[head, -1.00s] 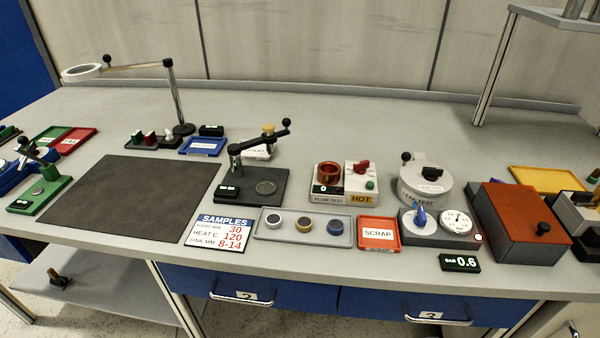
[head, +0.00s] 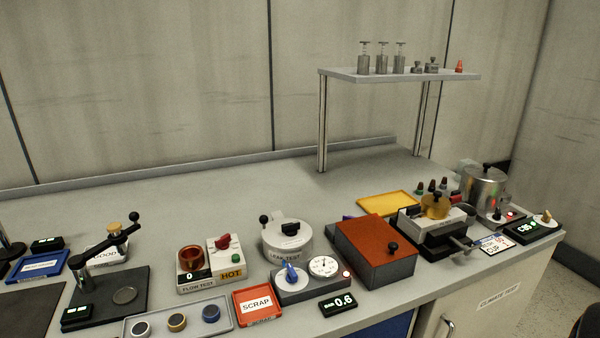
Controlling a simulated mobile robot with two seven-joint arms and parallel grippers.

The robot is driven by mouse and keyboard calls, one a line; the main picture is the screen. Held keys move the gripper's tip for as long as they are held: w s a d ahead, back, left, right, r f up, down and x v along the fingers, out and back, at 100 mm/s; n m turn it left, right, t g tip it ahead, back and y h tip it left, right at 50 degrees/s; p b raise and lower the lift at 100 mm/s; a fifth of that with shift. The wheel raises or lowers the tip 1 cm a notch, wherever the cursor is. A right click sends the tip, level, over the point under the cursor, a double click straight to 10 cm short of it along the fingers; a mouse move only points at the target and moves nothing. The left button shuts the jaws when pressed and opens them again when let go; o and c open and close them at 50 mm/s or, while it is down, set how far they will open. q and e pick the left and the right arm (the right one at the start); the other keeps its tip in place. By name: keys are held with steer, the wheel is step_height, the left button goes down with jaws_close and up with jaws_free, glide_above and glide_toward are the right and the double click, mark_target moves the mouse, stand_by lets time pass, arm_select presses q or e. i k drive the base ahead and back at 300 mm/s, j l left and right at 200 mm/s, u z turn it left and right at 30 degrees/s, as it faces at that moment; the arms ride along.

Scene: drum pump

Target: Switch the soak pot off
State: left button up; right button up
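The soak pot looks to be the shiny metal pot (head: 482,187) with a black lid knob, at the far right end of the bench. At its base in front is a small dark knob (head: 497,214), with a lit red lamp (head: 512,213) to its right. A black display (head: 532,229) with green digits stands at the bench's right end, with a brass-coloured piece (head: 543,217) on or behind it. The knob's exact setting is too small to tell. Neither of my grippers is in view.
A red-lidded box (head: 374,242) and a yellow tray (head: 387,204) are farther left. A raised shelf (head: 400,75) stands behind. The back middle of the bench is clear.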

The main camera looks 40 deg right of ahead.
mark_target(498, 215)
steer(key=z, duration=2.25)
steer(key=u, duration=0.45)
steer(key=l+u, duration=0.15)
steer(key=u, duration=0.2)
steer(key=i+l+u, duration=0.1)
steer(key=l+u, duration=0.15)
steer(key=u, duration=0.15)
steer(key=l+u, duration=0.2)
steer(key=u, duration=0.15)
steer(key=l+u, duration=0.25)
steer(key=l, duration=0.2)
steer(key=l+u, duration=0.25)
steer(key=l, duration=0.15)
steer(key=k+l+u, duration=0.1)
steer(key=l, duration=0.35)
steer(key=k+l+u, duration=0.1)
steer(key=l, duration=0.4)
